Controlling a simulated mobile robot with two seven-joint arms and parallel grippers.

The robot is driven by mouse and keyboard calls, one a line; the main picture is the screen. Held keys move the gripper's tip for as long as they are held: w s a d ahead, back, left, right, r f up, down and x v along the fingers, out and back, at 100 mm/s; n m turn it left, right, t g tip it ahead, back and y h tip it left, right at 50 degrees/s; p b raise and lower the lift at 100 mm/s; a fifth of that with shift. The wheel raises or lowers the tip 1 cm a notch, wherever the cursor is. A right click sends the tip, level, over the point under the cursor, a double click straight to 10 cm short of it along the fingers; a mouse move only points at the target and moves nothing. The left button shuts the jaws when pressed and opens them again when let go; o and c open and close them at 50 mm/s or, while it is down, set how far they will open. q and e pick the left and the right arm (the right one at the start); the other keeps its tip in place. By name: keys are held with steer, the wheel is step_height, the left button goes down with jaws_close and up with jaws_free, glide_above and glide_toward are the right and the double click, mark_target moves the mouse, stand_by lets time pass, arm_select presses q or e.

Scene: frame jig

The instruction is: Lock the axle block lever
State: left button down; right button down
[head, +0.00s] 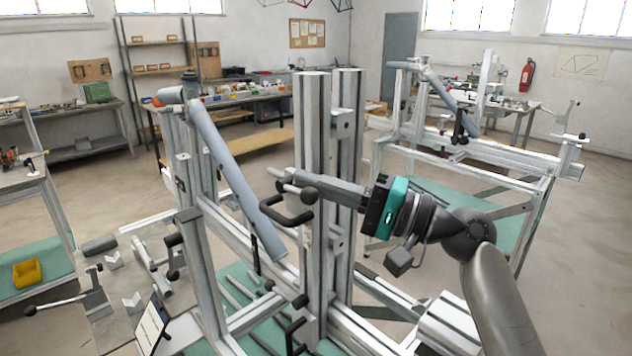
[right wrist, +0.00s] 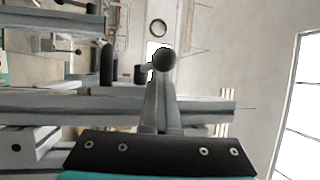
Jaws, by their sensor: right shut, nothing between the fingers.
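The lever of the axle block shows as a short pale rod ending in a black ball knob (head: 309,195), in front of the upright aluminium posts in the head view. The black ball knob also shows in the right wrist view (right wrist: 165,59), just past my fingertips. My right gripper (head: 301,179) comes in from the right, its grey fingers shut and empty. In the right wrist view the closed fingers (right wrist: 158,82) end right by the knob; I cannot tell whether they touch it. The axle block itself is hard to make out behind the fingers. My left gripper is not in view.
A long grey tube (head: 232,172) slants down left of the posts (head: 311,130). A black loop handle (head: 290,216) hangs just below the knob. A plate with clamps and levers (head: 105,300) lies at lower left. Another frame jig (head: 480,150) stands behind right.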

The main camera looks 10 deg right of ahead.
steer(key=shift+s+a+f, duration=0.1)
steer(key=shift+f, duration=0.15)
stand_by(0.3)
steer(key=b+v, duration=0.4)
steer(key=v, duration=1.1)
steer(key=shift+d+r, duration=0.1)
steer(key=shift+d, duration=0.2)
